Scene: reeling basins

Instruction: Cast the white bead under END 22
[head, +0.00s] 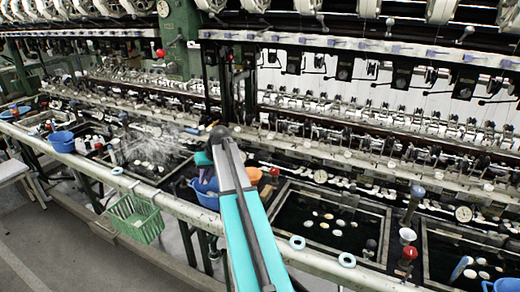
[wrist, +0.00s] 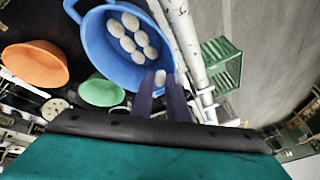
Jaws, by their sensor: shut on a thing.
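My gripper (wrist: 160,88) has its two dark purple fingers shut on a small white bead (wrist: 160,77), seen at the fingertips in the wrist view. They are over the near rim of a blue basin (wrist: 92,38), which holds several white oval pieces. In the head view my gripper (head: 207,184) is over the blue basin (head: 208,201) at the rail, and the bead cannot be made out there. No END 22 label can be read in either view.
An orange bowl (wrist: 35,64) and a green bowl (wrist: 101,91) stand beside the basin. A green basket (head: 134,219) hangs at the front rail. Dark water troughs (head: 283,232) with white cocoons lie right, below the reeling machine.

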